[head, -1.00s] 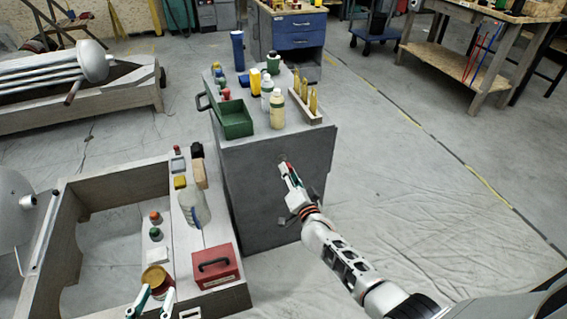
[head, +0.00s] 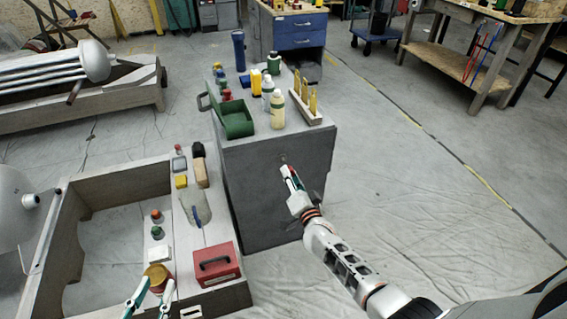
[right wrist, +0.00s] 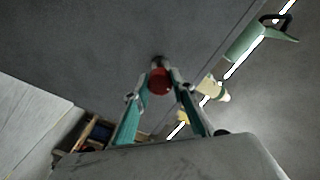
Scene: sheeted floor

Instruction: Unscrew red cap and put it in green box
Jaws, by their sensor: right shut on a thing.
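The red cap (right wrist: 160,81) sits between the fingertips of my right gripper in the right wrist view. A dark round fitting shows just behind it on the grey surface; I cannot tell whether they touch. In the head view my right gripper (head: 287,174) is shut, close to the front face of the grey cabinet (head: 270,200). The open green box (head: 235,124) stands on the cabinet top, up and left of that gripper, and seems empty. My left gripper (head: 153,290) is at the bottom left with its fingers apart, just in front of a gold jar with a reddish lid (head: 157,276).
Bottles (head: 277,108) and a rack of brass pieces (head: 305,105) stand on the cabinet top beside the box. A red toolbox (head: 217,264) and several small items lie on the low bench at left. The floor right of the cabinet is clear.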

